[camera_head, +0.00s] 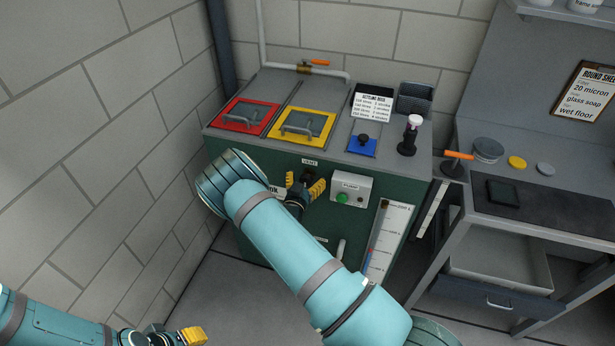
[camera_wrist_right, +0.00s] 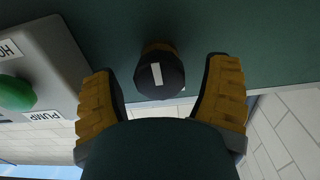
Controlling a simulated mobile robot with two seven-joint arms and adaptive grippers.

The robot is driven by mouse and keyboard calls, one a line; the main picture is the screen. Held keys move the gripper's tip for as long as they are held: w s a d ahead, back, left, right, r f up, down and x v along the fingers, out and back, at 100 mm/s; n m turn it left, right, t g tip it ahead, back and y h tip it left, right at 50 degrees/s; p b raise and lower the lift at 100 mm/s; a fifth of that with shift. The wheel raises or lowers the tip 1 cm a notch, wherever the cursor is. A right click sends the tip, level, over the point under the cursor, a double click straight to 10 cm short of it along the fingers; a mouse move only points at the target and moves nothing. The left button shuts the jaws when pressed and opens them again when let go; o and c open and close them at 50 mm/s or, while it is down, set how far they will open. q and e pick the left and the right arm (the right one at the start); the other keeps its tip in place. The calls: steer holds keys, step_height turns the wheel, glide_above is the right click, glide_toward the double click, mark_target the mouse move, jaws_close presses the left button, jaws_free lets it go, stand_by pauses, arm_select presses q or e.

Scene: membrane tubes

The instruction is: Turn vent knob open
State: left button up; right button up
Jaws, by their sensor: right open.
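The vent knob (camera_wrist_right: 160,78) is a round black knob with a white mark on a brass-coloured stem, on the green front of the machine. In the right wrist view it sits between the two yellow fingers of my right gripper (camera_wrist_right: 163,92), which is open, with a gap on each side. In the head view my right gripper (camera_head: 304,190) is at the machine front just below the VENT label (camera_head: 310,162), and it largely hides the knob there. My left gripper (camera_head: 185,337) is at the bottom left, away from the machine; its finger opening is unclear.
The pump box (camera_head: 350,189) with green and red buttons is just right of my right gripper. A level gauge (camera_head: 388,236) is below it. The machine top has red (camera_head: 244,117) and yellow (camera_head: 301,124) hatches. A workbench (camera_head: 560,205) stands at right.

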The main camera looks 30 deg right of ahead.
steer(key=shift+x, duration=0.8)
steer(key=shift+f, duration=0.1)
steer(key=c, duration=1.3)
